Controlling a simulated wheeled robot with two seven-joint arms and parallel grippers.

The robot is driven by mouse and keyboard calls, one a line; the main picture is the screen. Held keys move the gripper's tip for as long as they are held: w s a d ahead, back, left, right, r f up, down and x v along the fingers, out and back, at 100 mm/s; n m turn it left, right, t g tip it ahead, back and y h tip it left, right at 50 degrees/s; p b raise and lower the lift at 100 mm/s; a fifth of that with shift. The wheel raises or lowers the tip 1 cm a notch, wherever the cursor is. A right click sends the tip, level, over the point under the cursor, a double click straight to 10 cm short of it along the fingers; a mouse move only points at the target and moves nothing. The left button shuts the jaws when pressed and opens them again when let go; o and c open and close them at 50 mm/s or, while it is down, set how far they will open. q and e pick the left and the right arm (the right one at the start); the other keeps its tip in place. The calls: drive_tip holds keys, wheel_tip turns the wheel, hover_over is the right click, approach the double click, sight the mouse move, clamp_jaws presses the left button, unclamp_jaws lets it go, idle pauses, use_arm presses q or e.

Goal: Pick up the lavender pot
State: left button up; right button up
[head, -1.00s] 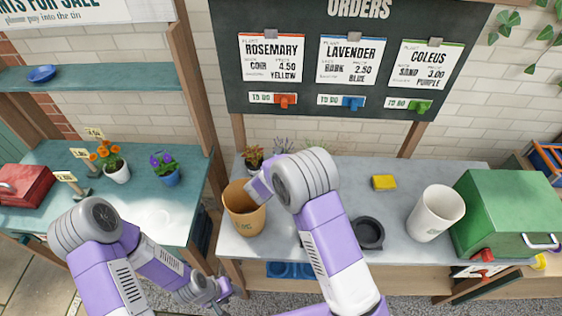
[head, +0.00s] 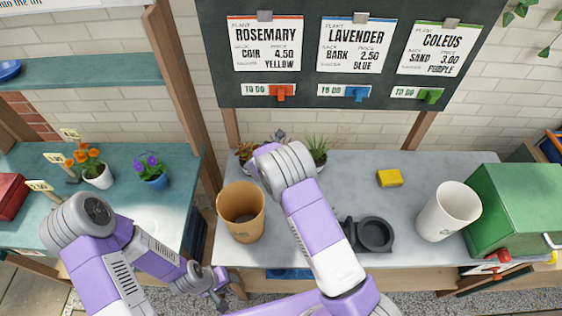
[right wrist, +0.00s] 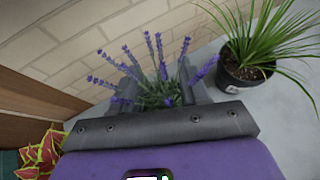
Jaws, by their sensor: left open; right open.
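The lavender (right wrist: 160,92), with purple flower spikes over green foliage, stands in the right wrist view between the two fingers of my right gripper (right wrist: 158,75). The gripper is open, with a finger on each side of the foliage. The lavender's pot is hidden behind the gripper body, and I cannot tell whether the fingers touch it. In the head view my right wrist covers most of the plant. My left gripper (head: 222,290) is open and empty, low in front of the bench.
A grassy plant in a black pot (right wrist: 241,74) stands close right of the lavender; a red-green coleus (right wrist: 40,152) is at left.

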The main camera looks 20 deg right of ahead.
drive_tip(key=shift+w+d+f, duration=0.1)
clamp_jaws()
idle(1.4)
